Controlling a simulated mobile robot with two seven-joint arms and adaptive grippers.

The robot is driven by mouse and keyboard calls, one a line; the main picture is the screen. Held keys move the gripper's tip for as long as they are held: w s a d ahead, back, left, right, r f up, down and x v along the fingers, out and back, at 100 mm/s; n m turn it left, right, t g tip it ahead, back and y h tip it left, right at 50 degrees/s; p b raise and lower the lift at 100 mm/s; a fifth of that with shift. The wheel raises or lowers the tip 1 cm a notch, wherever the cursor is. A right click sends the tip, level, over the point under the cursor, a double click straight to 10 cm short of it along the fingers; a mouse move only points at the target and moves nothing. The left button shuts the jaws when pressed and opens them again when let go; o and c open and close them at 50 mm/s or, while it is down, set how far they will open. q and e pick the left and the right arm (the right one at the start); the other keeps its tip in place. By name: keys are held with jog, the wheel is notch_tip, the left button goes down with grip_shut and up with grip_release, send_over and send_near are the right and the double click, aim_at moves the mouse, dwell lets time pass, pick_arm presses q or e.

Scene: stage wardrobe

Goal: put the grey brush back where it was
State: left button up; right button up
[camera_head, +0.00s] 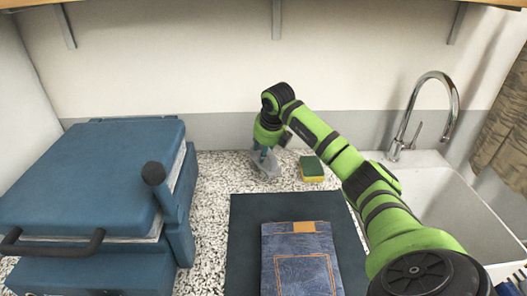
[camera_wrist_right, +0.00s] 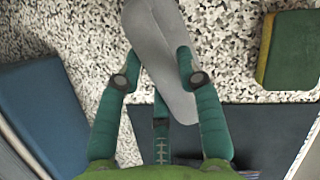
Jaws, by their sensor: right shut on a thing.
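The grey brush (camera_wrist_right: 156,38) shows in the right wrist view as a long, smooth grey shape, slightly tilted, between the green fingers of my right gripper (camera_wrist_right: 158,75). The gripper is shut on it. In the head view the right gripper (camera_head: 264,152) points down over the speckled counter near the back wall. The brush (camera_head: 268,168) shows there as a small grey shape under the fingers, partly hidden by them. I cannot tell whether the brush touches the counter. My left gripper is not in view.
A green and yellow sponge (camera_head: 312,169) lies just right of the gripper. Folded denim (camera_head: 300,262) lies on a dark mat (camera_head: 243,232) in front. A large blue press (camera_head: 85,180) stands left; a sink (camera_head: 440,200) with a tap (camera_head: 408,125) is right. Speckled counter (camera_head: 218,175) is free left of the gripper.

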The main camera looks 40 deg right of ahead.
jog(key=shift+w+f, duration=0.1)
jog(key=shift+f, duration=0.8)
jog(key=o, duration=1.1)
jog(key=b+v, duration=0.1)
jog(key=v, duration=1.1)
